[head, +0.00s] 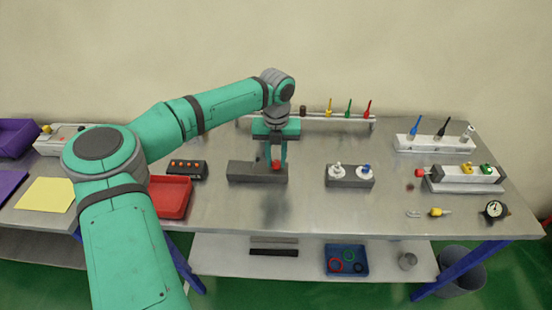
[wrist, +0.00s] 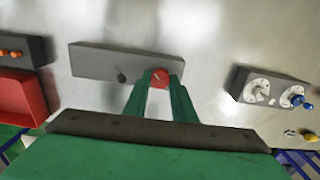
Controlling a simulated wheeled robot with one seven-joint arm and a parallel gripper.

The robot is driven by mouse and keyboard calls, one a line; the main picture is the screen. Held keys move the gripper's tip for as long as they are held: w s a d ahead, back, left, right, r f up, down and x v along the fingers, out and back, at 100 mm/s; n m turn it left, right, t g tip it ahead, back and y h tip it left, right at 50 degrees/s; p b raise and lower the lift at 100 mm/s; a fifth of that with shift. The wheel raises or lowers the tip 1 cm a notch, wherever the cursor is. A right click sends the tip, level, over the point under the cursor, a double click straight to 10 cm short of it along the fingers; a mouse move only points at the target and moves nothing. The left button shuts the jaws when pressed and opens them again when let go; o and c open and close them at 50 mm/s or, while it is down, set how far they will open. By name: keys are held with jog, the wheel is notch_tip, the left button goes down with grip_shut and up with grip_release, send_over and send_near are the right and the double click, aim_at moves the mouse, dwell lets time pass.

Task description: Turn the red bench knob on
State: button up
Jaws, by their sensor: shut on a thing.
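The red bench knob (wrist: 159,77) sits on the right part of a dark grey block (wrist: 100,62) in the wrist view. In the head view the knob (head: 276,164) shows as a small red spot at the front of the same block (head: 245,171). My gripper (wrist: 160,80) reaches to the knob from the near side, with its two green fingers on either side of it and shut on it. In the head view my gripper (head: 276,155) is over the block's right end.
A grey block with two white dials (head: 350,175) stands to the right. A black box with orange buttons (head: 187,168) and a red tray (head: 171,197) lie to the left. A rail with coloured levers (head: 340,117) runs behind. The bench front is clear in the middle.

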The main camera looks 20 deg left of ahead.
aim_at(276, 163)
jog(key=shift+w+a+r, duration=0.1)
jog(key=shift+w, duration=0.05)
jog(key=o, duration=1.1)
notch_tip(276, 163, up, 11)
jog(key=shift+f, duration=0.15)
